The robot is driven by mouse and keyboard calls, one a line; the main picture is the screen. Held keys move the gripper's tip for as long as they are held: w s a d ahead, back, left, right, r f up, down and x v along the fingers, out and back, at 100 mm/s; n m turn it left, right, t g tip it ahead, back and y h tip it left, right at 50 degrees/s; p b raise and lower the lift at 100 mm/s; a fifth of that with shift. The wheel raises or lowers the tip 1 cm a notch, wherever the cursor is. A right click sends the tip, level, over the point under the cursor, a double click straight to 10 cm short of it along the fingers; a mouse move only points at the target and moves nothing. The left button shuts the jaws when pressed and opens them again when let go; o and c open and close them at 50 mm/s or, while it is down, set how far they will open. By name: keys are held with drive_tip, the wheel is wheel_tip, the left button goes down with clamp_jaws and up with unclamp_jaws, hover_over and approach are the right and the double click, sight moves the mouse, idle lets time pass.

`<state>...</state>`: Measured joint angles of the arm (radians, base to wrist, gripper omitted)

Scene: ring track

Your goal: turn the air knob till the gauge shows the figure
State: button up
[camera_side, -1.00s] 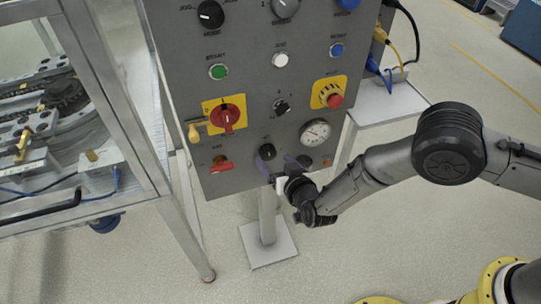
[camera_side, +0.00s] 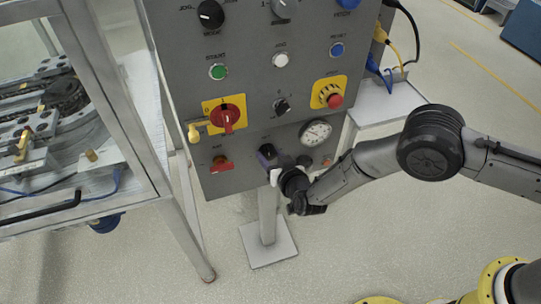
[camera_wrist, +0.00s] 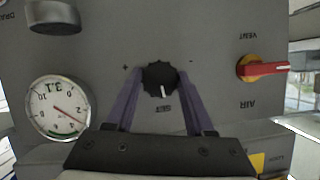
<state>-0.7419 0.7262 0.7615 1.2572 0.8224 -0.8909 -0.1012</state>
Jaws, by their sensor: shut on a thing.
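The air knob (camera_wrist: 160,76) is black and fluted, with a white line pointing down in the wrist view, between a plus and a minus mark. In the side view the knob (camera_side: 267,150) sits low on the grey panel. My gripper (camera_wrist: 160,80) has its purple fingers on either side of the knob and is shut on it; in the side view the gripper (camera_side: 270,160) is at the panel's lower edge. The gauge (camera_wrist: 60,108) shows upside down in the wrist view, with a figure that seems to read 3.1 and its needle near the low numbers.
A red-handled valve (camera_wrist: 262,68) is beside the knob in the wrist view. A red switch (camera_side: 226,116) and a red stop button (camera_side: 335,100) on yellow plates sit above. A metal-framed enclosure (camera_side: 110,90) stands left of the panel.

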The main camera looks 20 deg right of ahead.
clamp_jaws()
drive_tip(key=m+y, duration=0.2)
drive_tip(key=m, duration=0.1)
drive_tip(key=shift+d+f, duration=0.1)
drive_tip(key=shift+d, duration=0.05)
drive_tip(key=m+y, duration=0.1)
drive_tip(key=m, duration=0.1)
drive_tip(key=m+t+y, duration=0.1)
drive_tip(key=m, duration=0.2)
drive_tip(key=shift+d+f+t+y, duration=0.1)
drive_tip(key=shift+t+y, duration=0.2)
drive_tip(key=m+t, duration=0.1)
drive_tip(key=m, duration=0.1)
drive_tip(key=m+t+y, duration=0.1)
drive_tip(key=m, duration=0.2)
drive_tip(key=shift+f+m, duration=0.2)
drive_tip(key=shift+m, duration=0.1)
drive_tip(key=m+t, duration=0.2)
drive_tip(key=m, duration=0.3)
drive_tip(key=shift+m, duration=0.4)
